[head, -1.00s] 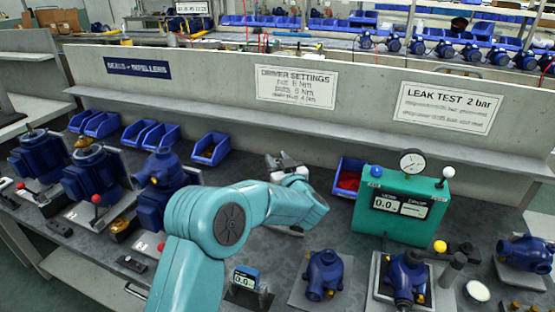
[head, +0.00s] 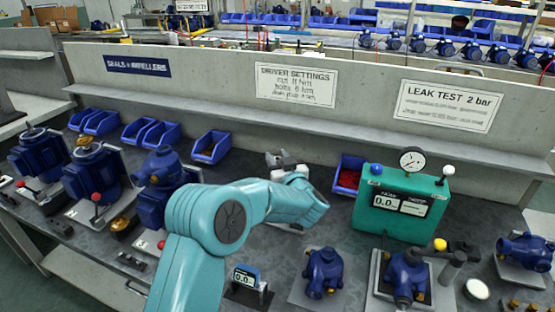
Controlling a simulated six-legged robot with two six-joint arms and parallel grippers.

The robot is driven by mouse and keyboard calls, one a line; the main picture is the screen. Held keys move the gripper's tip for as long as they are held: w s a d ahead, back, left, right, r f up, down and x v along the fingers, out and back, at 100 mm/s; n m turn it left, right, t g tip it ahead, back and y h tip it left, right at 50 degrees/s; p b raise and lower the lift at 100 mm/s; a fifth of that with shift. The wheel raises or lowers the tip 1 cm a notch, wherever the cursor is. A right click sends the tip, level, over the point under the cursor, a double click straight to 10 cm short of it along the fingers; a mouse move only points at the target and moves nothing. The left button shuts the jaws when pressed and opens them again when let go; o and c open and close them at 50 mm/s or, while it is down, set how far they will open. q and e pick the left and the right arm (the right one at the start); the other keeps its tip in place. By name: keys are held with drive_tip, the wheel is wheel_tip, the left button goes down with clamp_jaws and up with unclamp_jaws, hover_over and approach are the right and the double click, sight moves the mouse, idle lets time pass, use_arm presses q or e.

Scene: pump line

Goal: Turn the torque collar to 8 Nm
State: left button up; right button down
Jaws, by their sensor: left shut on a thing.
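My left arm comes in from the bottom and bends right over the bench. Its left gripper (head: 284,161) shows only in part, as grey and white pieces behind the teal forearm. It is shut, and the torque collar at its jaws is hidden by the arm. I cannot read the collar's setting or see its scale. My right gripper is not in view.
A small display (head: 245,278) reading 0.0 stands at the front. A green leak tester (head: 401,204) and a bin of red parts (head: 349,176) stand to the right. Blue pumps (head: 322,273) line the front right; more pumps (head: 92,172) and a blue bin (head: 211,146) stand left.

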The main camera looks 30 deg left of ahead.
use_arm(q)
drive_tip(key=o, duration=1)
drive_tip(key=shift+c, duration=0.2)
drive_tip(key=b+v, duration=0.1)
drive_tip(key=v, duration=1.5)
drive_tip(key=shift+d, duration=0.2)
drive_tip(key=shift+r, duration=0.1)
